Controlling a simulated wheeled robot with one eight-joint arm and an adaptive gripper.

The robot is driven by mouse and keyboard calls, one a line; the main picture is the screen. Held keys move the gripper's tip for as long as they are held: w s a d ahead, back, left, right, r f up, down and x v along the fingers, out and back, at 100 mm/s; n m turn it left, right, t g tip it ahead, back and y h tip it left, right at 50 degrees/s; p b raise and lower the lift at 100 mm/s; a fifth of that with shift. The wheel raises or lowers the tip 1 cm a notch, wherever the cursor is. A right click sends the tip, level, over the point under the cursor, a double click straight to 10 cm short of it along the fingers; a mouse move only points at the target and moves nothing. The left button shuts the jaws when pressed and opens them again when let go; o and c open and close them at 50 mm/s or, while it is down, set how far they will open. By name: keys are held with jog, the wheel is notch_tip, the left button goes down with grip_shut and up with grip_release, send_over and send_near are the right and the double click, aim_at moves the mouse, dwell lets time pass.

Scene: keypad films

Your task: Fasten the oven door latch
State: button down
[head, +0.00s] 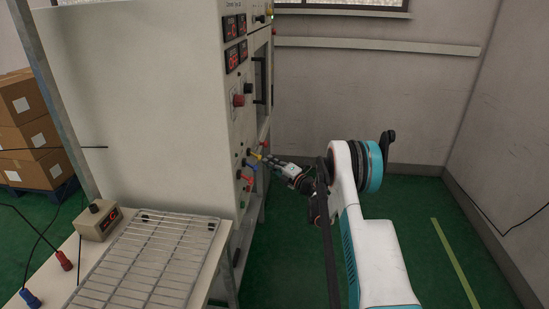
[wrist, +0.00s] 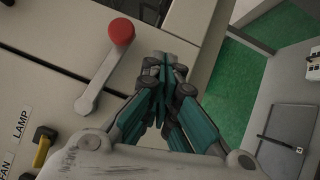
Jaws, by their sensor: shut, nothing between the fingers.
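The oven (head: 145,95) is a tall cream cabinet on the left in the head view. In the wrist view, a grey lever (wrist: 101,73) with a round red knob (wrist: 121,31) is mounted on its cream front; it looks like the door latch. The lever slants up and right from its pivot, crossing a dark panel seam. My gripper (wrist: 168,65) is shut and empty, just right of the lever in the picture. I cannot tell the depth gap. In the head view my gripper (head: 268,160) is beside the oven's front, where the latch is hard to make out.
A yellow toggle (wrist: 42,147) beside the labels LAMP and FAN is at the lower left of the wrist view. Green floor (head: 400,250) is open to the right. Stacked boxes (head: 28,125) stand far left.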

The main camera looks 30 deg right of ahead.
jog(key=s+d+f+p, duration=0.3)
jog(key=s+d+f, duration=0.1)
jog(key=s, duration=0.3)
jog(key=shift+s+d+f, duration=0.25)
jog(key=shift+d+f, duration=0.1)
jog(key=shift+f, duration=0.2)
jog(key=shift+r, duration=0.1)
